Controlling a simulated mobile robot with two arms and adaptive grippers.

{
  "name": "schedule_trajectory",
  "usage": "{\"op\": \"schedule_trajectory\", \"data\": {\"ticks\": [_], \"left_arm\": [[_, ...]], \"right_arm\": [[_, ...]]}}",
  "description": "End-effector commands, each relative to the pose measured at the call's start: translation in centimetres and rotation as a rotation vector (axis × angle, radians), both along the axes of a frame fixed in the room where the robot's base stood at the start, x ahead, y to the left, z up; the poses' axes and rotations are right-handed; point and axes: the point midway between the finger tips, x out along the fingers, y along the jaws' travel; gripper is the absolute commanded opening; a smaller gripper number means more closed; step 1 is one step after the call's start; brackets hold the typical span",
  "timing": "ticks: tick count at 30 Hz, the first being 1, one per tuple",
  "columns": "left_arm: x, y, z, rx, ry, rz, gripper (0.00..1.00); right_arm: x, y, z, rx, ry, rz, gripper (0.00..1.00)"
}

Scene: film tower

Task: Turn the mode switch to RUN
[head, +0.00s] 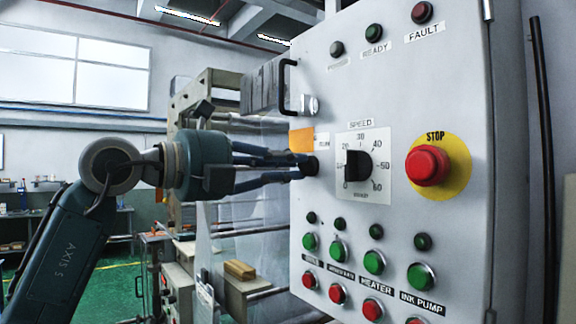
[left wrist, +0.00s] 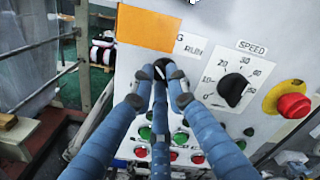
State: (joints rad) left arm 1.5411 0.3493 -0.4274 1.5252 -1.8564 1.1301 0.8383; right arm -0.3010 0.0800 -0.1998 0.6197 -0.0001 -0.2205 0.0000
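The mode switch is a small black knob (head: 311,166) at the left edge of the grey control panel (head: 450,80). It also shows in the left wrist view as a black knob (left wrist: 161,66) below a label reading RUN (left wrist: 194,50). My left gripper (head: 300,170) reaches in from the left, its blue fingers pointing at the panel. In the left wrist view its grey fingertips (left wrist: 160,77) close in around the knob from both sides and below. They appear to touch it. The fingers hide part of the knob, so its pointing direction cannot be told. My right gripper is not in view.
An orange tag (head: 301,140) covers part of the label above the switch. Right of it are the speed dial (head: 357,165) and red STOP button (head: 428,166). Green (head: 374,262) and red buttons sit below. A black handle (head: 285,88) juts out above left.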

Motion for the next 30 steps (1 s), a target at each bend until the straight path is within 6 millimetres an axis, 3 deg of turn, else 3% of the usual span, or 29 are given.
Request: {"op": "schedule_trajectory", "data": {"ticks": [14, 30], "left_arm": [[0.03, 0.07, 0.06, 0.049, -0.067, 0.002, 0.00], [-0.09, 0.04, 0.46, 0.320, -0.445, 0.004, 0.00]], "right_arm": [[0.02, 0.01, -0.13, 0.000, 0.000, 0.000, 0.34], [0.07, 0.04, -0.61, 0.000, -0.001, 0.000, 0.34]]}}
